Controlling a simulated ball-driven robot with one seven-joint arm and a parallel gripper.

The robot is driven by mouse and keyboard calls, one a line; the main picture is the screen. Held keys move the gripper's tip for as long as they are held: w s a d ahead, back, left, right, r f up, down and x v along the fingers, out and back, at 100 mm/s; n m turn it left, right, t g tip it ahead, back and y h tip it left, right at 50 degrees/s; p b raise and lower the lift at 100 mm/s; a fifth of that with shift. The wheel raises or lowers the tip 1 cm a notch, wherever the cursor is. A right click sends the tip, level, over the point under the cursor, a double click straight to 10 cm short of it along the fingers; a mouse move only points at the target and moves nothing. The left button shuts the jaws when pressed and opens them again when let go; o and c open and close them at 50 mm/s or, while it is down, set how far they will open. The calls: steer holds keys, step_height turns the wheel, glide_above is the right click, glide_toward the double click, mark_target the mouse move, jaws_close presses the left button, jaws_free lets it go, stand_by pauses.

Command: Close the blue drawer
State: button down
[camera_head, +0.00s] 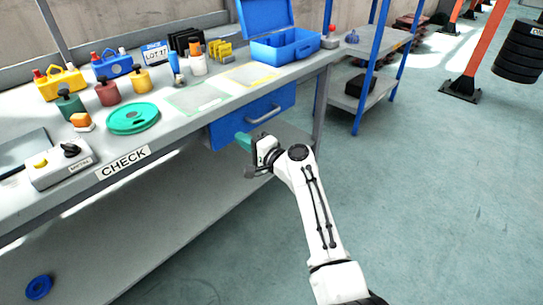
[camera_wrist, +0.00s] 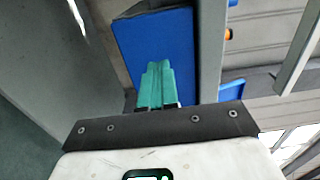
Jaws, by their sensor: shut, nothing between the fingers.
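The blue drawer (camera_head: 280,101) hangs under the front edge of the workbench, with a pale bar handle (camera_head: 263,116) on its front. How far it stands out cannot be told. My gripper (camera_head: 242,139) has teal fingers that are shut and empty. They point at the lower left part of the drawer front, below and left of the handle. In the wrist view the shut fingers (camera_wrist: 157,75) overlap a blue panel (camera_wrist: 165,38), which looks like the drawer front. Whether they touch it cannot be told.
The workbench (camera_head: 190,122) carries bottles, a green disc (camera_head: 133,118) and an open blue toolbox (camera_head: 285,46). A blue-posted shelf (camera_head: 372,88) stands right of the bench. A blue ring (camera_head: 38,287) lies low at the left.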

steer(key=s+d+f+n+g+h+p, duration=0.1)
steer(key=s+d+f+n+g+h, duration=0.2)
steer(key=s+d+f, duration=0.8)
steer(key=s+d+f+n+g+h+p, duration=0.1)
steer(key=s+d+n+g+h, duration=0.4)
steer(key=s, duration=1.2)
steer(key=s+d+f+g+h+p, duration=0.15)
steer(key=s+d+f, duration=0.45)
steer(key=s+d, duration=0.65)
steer(key=s+d+r+g+h, duration=0.1)
steer(key=s+d+r+h, duration=0.1)
steer(key=s, duration=0.5)
steer(key=s+d+r+g+h, duration=0.1)
steer(key=s+d+h, duration=0.15)
steer(key=s, duration=0.45)
step_height(320, 180, up, 19)
steer(key=y+p, duration=0.1)
steer(key=p, duration=1.8)
steer(key=shift+w+n, duration=0.25)
steer(key=shift+n, duration=0.05)
